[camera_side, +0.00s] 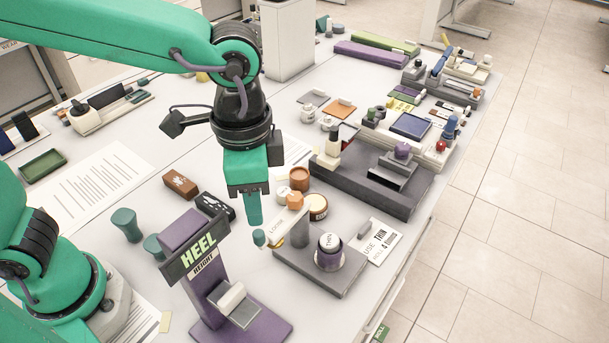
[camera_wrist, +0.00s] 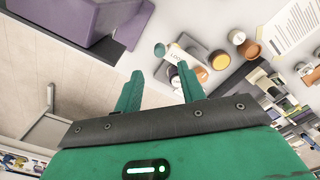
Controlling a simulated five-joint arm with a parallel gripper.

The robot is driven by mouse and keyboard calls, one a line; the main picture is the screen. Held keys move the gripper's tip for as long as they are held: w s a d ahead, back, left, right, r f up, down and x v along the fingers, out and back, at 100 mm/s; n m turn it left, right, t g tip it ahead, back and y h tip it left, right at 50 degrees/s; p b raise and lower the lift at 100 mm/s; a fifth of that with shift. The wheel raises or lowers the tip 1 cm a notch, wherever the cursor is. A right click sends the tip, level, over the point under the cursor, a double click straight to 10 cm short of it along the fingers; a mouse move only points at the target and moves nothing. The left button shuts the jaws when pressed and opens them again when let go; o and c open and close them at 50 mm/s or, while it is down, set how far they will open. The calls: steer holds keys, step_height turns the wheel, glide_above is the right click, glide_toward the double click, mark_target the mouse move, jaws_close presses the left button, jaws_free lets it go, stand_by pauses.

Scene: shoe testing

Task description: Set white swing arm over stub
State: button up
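The white swing arm (camera_side: 288,224), lettered "LOCK", reaches out level from a grey post (camera_side: 300,234) on a dark grey base plate (camera_side: 318,277). A small teal knob (camera_side: 259,237) is at its free end. A purple stub-like piece with a pale disc on top (camera_side: 329,252) stands on the same plate, right of the post; the arm points away from it. My gripper (camera_side: 253,221) points down just above the knob. In the wrist view its fingers (camera_wrist: 160,68) are apart with nothing between them; the knob (camera_wrist: 159,49) and the arm (camera_wrist: 175,55) lie beyond the tips.
The purple "HEEL" stand (camera_side: 235,295) is close in front of the gripper. Orange-topped jars (camera_side: 299,180) and a round tin (camera_side: 317,206) stand behind the swing arm. A larger grey fixture (camera_side: 372,185) is behind right. A printed card (camera_side: 376,242) lies right of the post.

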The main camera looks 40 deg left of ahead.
mark_target(259, 232)
steer(key=shift+f, duration=3.8)
jaws_close()
